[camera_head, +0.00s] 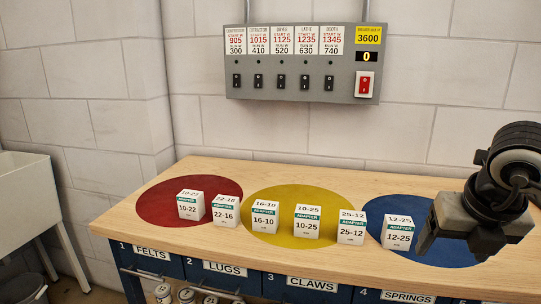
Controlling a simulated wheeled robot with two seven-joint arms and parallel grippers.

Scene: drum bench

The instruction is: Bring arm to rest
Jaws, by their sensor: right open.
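My right gripper (455,242) is open over the right part of the blue disc (400,205), to the right of the adapter box 12-25 (398,233) and apart from it. Nothing shows between its fingers. Box 10-22 (191,206) stands on the red disc (160,208). Box 22-16 (226,212) is at the red disc's right edge. Boxes 16-10 (265,217) and 10-25 (307,222) stand on the yellow disc (285,195). Box 25-12 (351,228) is near its right edge. My left gripper is not in view.
A grey switch panel (305,90) with several black switches and a red one (365,85) hangs on the wall. The wooden bench (205,168) has labelled blue drawers (230,283) below. A white basin (25,210) stands at the left.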

